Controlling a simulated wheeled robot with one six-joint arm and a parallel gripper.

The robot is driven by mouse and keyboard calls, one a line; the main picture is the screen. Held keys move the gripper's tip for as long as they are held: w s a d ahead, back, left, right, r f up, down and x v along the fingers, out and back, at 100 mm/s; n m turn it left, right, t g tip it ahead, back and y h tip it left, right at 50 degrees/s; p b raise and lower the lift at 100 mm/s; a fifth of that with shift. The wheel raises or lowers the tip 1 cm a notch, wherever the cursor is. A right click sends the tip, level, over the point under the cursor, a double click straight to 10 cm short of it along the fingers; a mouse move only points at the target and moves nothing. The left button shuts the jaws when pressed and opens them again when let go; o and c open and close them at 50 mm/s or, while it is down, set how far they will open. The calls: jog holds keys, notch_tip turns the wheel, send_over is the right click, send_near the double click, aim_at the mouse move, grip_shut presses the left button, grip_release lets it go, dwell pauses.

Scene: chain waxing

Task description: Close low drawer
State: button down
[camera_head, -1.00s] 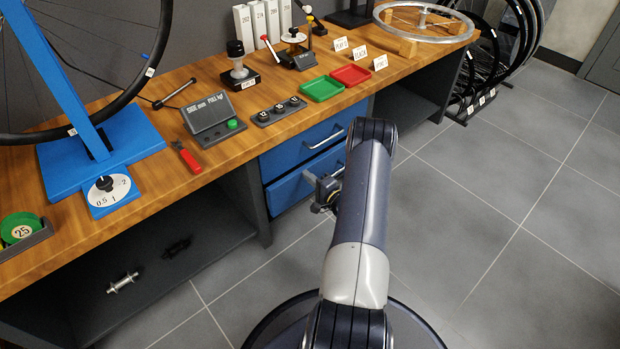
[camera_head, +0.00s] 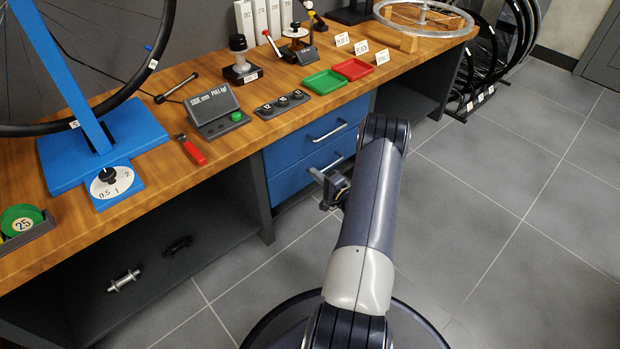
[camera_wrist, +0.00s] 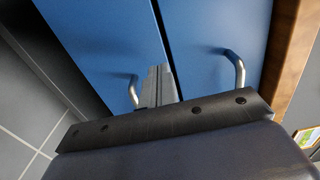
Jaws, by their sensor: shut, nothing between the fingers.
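The low drawer (camera_head: 292,182) is the lower of two blue fronts under the wooden bench. Its front looks about level with the upper drawer (camera_head: 300,146); a small gap cannot be ruled out. In the wrist view, the low drawer (camera_wrist: 100,40) is the left front, with its bar handle (camera_wrist: 132,90). My gripper (camera_wrist: 160,84) is shut and empty, its fingers beside that handle and pointing at the fronts. Whether they touch the front cannot be told. In the head view my gripper (camera_head: 326,183) is partly hidden by my arm, which also covers the drawers' right end.
The upper drawer's handle (camera_wrist: 237,68) sticks out right of my fingers in the wrist view. The bench top (camera_head: 225,150) holds a scale, trays and tools above. Open dark shelves flank the drawers. The tiled floor (camera_head: 480,220) on the right is clear.

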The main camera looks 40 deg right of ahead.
jog(key=s+d+p, duration=0.1)
jog(key=s+p, duration=0.1)
jog(key=s, duration=0.7)
jog(key=shift+s, duration=0.2)
jog(key=shift+w, duration=0.1)
